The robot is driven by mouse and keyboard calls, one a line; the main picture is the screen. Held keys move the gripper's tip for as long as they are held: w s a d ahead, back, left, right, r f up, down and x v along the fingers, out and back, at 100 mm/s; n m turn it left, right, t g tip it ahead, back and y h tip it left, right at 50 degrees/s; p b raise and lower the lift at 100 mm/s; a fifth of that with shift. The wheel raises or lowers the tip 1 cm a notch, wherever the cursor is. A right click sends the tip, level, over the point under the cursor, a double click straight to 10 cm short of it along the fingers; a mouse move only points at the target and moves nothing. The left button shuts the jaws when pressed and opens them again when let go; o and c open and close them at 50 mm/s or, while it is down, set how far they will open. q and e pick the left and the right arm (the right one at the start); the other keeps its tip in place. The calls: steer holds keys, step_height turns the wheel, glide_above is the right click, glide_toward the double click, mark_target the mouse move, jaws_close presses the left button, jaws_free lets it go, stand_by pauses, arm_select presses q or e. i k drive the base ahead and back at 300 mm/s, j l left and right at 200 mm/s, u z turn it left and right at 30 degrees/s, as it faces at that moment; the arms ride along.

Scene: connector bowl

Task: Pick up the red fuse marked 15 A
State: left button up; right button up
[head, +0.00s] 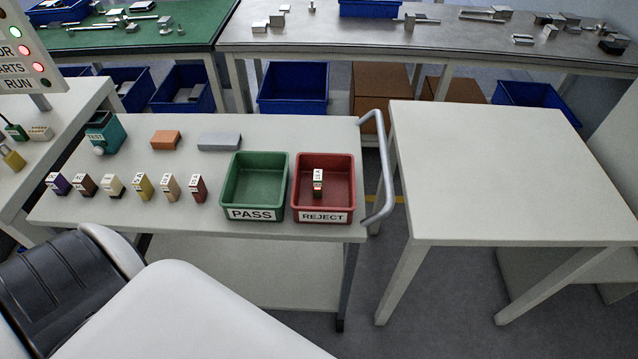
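A red fuse (199,190) stands upright on the pale cart top (120,222), at the right end of a row of small fuses. It is just left of the green PASS tray (238,195). The marking on its top is too small to read. The other fuses in the row are purple (59,184), brown (86,186), white (114,187), yellow (144,187) and beige (171,188). Neither of my grippers is in view.
A red REJECT tray (341,202) holds a small green and white fuse (318,183). Behind the row are a teal tester (110,138), an orange block (165,140) and a grey block (219,142). A grey handle (384,175) edges the cart. The right table (490,170) is bare.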

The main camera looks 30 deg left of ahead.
mark_target(197, 186)
steer(key=u, duration=1.95)
